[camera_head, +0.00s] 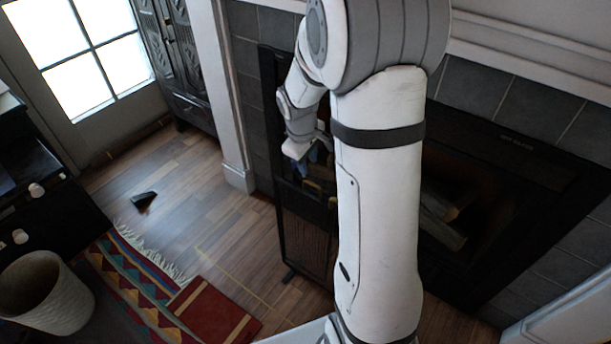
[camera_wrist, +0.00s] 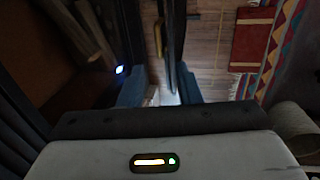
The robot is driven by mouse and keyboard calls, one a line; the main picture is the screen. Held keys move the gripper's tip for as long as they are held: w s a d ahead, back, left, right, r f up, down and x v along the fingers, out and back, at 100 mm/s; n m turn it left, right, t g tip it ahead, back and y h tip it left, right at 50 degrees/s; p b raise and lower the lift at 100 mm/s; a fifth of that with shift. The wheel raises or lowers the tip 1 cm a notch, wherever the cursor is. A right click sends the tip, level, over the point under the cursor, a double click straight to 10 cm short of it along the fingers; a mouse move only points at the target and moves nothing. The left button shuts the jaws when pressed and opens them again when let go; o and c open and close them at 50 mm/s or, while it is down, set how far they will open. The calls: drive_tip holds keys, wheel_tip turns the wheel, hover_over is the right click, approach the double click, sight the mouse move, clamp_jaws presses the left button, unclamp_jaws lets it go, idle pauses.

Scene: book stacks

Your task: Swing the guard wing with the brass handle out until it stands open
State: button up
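The guard wing (camera_head: 306,238) is a dark framed mesh panel standing upright in front of the fireplace in the head view. Its upper part is partly behind my arm. A small brass-coloured handle (camera_head: 318,187) shows near the arm's edge. My gripper (camera_head: 311,163) is close to the wing's upper part, above the handle. In the wrist view my gripper's two blue fingers (camera_wrist: 160,90) are apart. A dark upright edge of the wing (camera_wrist: 171,40) with a thin brass-brown strip (camera_wrist: 158,38) lies beyond the gap. I cannot tell whether a finger touches it.
The fireplace opening with logs (camera_head: 440,220) lies right, behind my arm. A patterned rug (camera_head: 150,285), a red book-like thing (camera_head: 212,312) and a pale basket (camera_head: 45,290) are at lower left. A small black object (camera_head: 143,200) lies on otherwise open wooden floor.

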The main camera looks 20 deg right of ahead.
sight(311, 184)
drive_tip(key=f, duration=0.3)
drive_tip(key=w+d+f+b, duration=0.1)
drive_tip(key=f, duration=0.2)
drive_tip(key=f+b, duration=0.1)
drive_tip(key=f, duration=0.2)
drive_tip(key=shift+w+d+f, duration=0.1)
drive_tip(key=shift+w+d, duration=0.2)
drive_tip(key=shift+d, duration=0.05)
clamp_jaws()
